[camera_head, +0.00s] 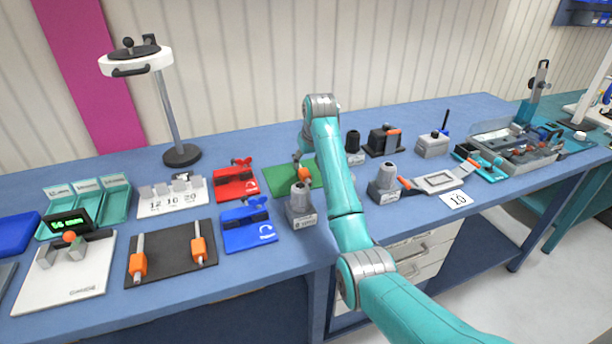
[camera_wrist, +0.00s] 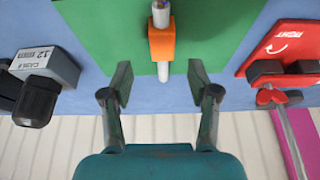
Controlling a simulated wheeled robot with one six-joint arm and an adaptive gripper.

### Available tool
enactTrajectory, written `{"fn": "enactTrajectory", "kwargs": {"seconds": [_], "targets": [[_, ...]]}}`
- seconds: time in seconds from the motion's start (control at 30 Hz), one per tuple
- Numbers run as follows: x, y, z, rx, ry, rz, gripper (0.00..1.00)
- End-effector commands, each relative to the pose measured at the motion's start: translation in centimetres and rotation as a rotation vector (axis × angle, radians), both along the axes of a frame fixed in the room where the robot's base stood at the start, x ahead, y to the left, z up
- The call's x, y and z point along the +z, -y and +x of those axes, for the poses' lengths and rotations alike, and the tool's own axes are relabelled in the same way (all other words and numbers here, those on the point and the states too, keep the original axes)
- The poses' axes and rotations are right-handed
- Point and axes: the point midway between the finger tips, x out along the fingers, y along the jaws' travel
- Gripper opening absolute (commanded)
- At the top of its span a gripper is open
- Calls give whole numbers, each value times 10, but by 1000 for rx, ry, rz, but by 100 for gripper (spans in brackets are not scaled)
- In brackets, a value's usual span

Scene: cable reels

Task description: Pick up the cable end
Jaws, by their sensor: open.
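The cable end (camera_wrist: 162,45) is a pale grey rod with an orange sleeve, over a green mat (camera_wrist: 100,25) in the wrist view. It enters from the top edge and its tip points toward my gripper. My gripper (camera_wrist: 160,80) is open and empty. Its two fingers stand apart to the left and right, with the rod's tip roughly between them in the picture; I cannot tell the depth. In the head view an orange piece (camera_head: 303,173) shows at the green mat (camera_head: 277,180), beside my arm. My arm hides much of that area and my gripper there.
A grey and black block (camera_wrist: 45,72) is left of the mat and a red fixture (camera_wrist: 285,50) right of it in the wrist view. In the head view, a blue fixture (camera_head: 248,232), a grey reel stand (camera_head: 301,208) and a lamp (camera_head: 172,110) stand nearby on the blue bench.

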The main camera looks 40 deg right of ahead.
Motion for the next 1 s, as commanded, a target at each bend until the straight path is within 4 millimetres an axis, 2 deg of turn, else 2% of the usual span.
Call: {"fn": "enactTrajectory", "kwargs": {"seconds": [0.17, 0.5, 0.83, 0.87, 1.0], "targets": [[-10, 1, 4, 1, 0, 0, 60], [-50, 5, 18, 1, -1, 0, 60], [-56, 6, 21, 1, 1, -1, 60], [-56, 6, 21, 1, 1, -1, 55], [-55, 6, 21, 1, 1, -1, 20]]}}
